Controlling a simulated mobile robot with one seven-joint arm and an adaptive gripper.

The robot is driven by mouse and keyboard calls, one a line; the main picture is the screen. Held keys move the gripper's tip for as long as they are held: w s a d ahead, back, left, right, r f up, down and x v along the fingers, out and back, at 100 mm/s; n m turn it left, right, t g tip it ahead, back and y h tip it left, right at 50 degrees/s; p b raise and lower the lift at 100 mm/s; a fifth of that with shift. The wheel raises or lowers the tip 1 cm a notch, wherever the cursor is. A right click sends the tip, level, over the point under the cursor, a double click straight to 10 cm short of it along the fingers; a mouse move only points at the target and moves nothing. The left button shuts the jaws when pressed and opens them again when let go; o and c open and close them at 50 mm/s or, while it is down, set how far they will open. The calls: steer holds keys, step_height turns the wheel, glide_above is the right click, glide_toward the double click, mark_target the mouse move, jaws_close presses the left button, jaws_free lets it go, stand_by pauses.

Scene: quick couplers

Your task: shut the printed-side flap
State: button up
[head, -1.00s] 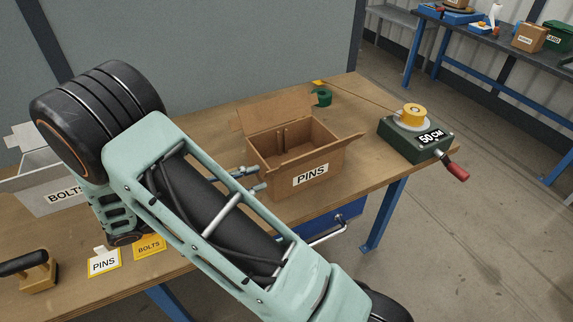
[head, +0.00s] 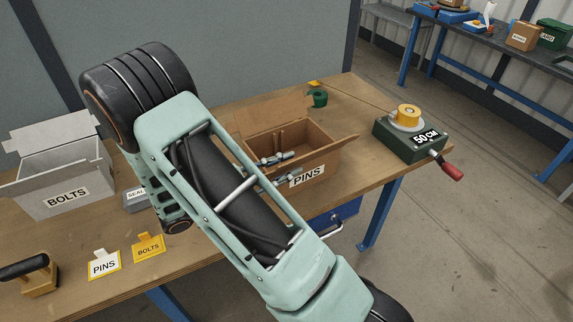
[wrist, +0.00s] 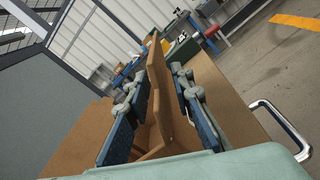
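The open brown cardboard box marked PINS (head: 322,168) stands on the workbench, its printed face toward the front. A thin slanting strip of cardboard (head: 348,142) runs along the top of that face and sticks out to the right, seen nearly edge-on. My gripper (head: 282,167) is at the box's left front, one finger over the opening and the other in front of the printed side. In the wrist view, my gripper (wrist: 155,115) is open, with an upright cardboard panel (wrist: 154,75) between its fingers. I cannot tell whether they touch it.
A grey BOLTS box (head: 65,178) and PINS and BOLTS cards (head: 104,264) are on the left of the bench (head: 210,258). A green device marked 50 CM with a red handle (head: 410,138) stands right of the box. A green tape roll (head: 319,98) lies behind.

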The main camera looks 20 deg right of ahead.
jaws_close()
stand_by(0.6)
steer(key=n+p, duration=0.1)
steer(key=w+n+p, duration=0.1)
steer(key=n, duration=0.1)
steer(key=shift+w+a+r+n+p, duration=0.1)
steer(key=shift+r+n+p, duration=0.2)
steer(key=shift+r, duration=0.1)
steer(key=w+n+p, duration=0.1)
steer(key=n+p, duration=0.1)
steer(key=n, duration=0.1)
steer(key=shift+w+n, duration=0.2)
steer(key=shift+n, duration=0.1)
steer(key=shift+w+a+f+n+p, duration=0.1)
steer(key=shift+w+f+n+p, duration=0.35)
steer(key=shift+n, duration=1.1)
steer(key=shift+w+a+f+n+p, duration=0.15)
steer(key=shift+w+n+p, duration=0.3)
steer(key=shift+n, duration=1.15)
steer(key=shift+w+f+n+p, duration=0.25)
steer(key=shift+w+n, duration=0.35)
steer(key=shift+n, duration=0.95)
steer(key=shift+f, duration=0.1)
